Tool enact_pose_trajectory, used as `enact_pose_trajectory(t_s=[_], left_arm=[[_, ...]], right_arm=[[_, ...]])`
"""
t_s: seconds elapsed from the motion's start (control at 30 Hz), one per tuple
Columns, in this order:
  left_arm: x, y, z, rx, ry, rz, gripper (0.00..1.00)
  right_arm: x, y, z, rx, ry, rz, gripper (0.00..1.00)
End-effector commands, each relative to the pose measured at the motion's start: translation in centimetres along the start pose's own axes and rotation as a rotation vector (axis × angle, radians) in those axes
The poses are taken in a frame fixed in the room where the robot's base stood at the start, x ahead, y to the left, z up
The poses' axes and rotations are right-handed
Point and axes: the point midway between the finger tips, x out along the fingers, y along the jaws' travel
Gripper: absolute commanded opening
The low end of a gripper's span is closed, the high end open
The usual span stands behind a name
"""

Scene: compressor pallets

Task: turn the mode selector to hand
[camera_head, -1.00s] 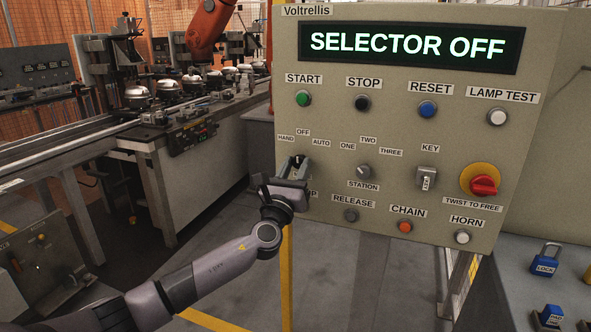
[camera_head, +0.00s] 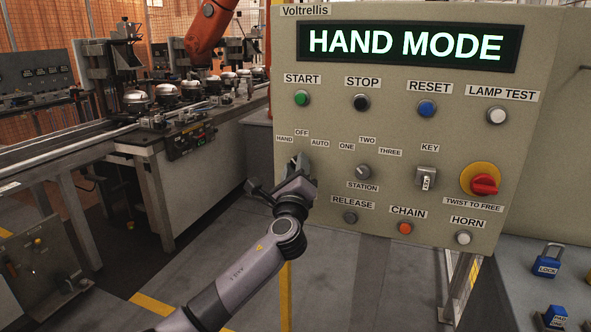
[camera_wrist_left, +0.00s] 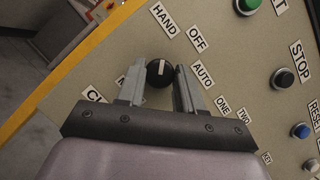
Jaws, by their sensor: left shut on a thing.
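The mode selector (camera_wrist_left: 159,73) is a round black knob with a white mark in the left wrist view. Its mark points toward the HAND label (camera_wrist_left: 163,18); the OFF and AUTO labels lie to the right. My left gripper (camera_wrist_left: 160,82) has a finger on either side of the knob and is shut on it. In the head view the left gripper (camera_head: 301,168) is at the panel below the HAND, OFF and AUTO labels and hides most of the knob. The panel display (camera_head: 405,45) reads HAND MODE. My right gripper is not in view.
The grey panel (camera_head: 325,125) carries a station selector (camera_head: 364,172), a key switch (camera_head: 427,180), a red twist-to-free knob (camera_head: 484,185) and several push buttons. Blue locks (camera_head: 547,265) are at lower right. A conveyor line (camera_head: 110,140) stands at left, with open floor between.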

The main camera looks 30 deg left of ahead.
Motion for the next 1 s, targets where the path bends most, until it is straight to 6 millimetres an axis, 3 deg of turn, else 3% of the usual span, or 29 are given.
enact_pose_trajectory(t_s=[0.6, 0.63, 0.7, 1.0], left_arm=[[-0.05, 0.03, -0.11, -0.044, 0.002, 0.019, 0.05], [-0.05, 0.03, -0.11, -0.044, 0.002, 0.019, 0.42], [-0.04, 0.03, -0.1, -0.044, 0.002, 0.019, 0.6], [-0.13, 0.01, -0.06, -0.043, 0.001, 0.018, 0.6]], right_arm=[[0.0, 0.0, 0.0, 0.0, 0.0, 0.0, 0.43], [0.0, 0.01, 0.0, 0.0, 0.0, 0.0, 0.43], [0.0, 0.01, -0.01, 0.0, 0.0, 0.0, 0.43], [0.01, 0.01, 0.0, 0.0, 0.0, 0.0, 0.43]])
